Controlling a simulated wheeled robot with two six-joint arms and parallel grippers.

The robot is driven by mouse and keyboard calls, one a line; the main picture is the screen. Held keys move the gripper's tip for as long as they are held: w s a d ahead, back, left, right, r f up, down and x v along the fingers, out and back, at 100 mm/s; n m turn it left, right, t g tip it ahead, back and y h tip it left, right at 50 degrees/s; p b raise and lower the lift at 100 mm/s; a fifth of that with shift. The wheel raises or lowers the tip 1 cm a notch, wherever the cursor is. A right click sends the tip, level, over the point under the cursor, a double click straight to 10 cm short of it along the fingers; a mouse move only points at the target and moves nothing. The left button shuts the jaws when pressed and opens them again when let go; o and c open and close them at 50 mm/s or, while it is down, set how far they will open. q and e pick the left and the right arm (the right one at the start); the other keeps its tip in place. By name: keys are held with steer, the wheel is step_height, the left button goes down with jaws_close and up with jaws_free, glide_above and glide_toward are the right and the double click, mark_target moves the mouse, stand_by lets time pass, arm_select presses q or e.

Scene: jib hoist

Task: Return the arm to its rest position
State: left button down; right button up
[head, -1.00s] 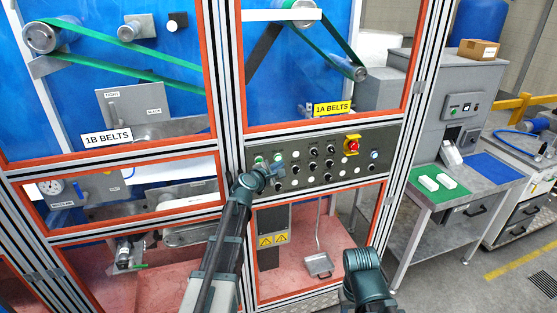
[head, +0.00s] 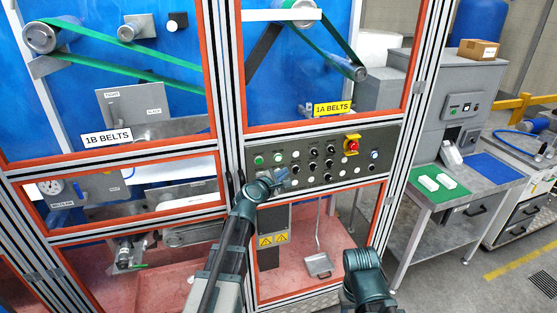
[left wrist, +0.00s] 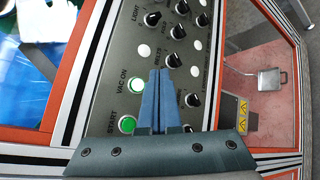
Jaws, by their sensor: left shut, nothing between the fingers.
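My left gripper (head: 282,175) is in front of the lower left part of the grey control panel (head: 325,176). Its blue fingers are shut and empty. I cannot tell from these views how far the tips are from the panel. My right arm (head: 365,278) shows at the bottom, but its gripper is out of view.
Orange-edged machine frames (head: 312,125) surround the panel. A red emergency stop (head: 352,145) is on its right. Below it is a pink floor with a grey scoop-like pan (head: 319,264). A side table (head: 455,197) with green and blue mats stands right.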

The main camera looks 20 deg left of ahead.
stand_by(0.4)
arm_select(q)
steer(key=s+d+f+m+g+h+b, duration=0.3)
steer(key=s+d+f+m+g+b, duration=0.5)
steer(key=s+d+f+m, duration=0.95)
steer(key=s+f+m+g+y+b, duration=0.1)
steer(key=s+f+m+g+y, duration=0.2)
steer(key=s, duration=0.5)
steer(key=s+f+m+g+y+b, duration=0.2)
steer(key=s+f+m+g+y, duration=0.2)
steer(key=s+f, duration=0.3)
steer(key=shift+s+a+f+m+g, duration=0.3)
steer(key=shift+s+a+f+m, duration=0.15)
steer(key=shift+s+m, duration=0.35)
steer(key=shift+w, duration=0.1)
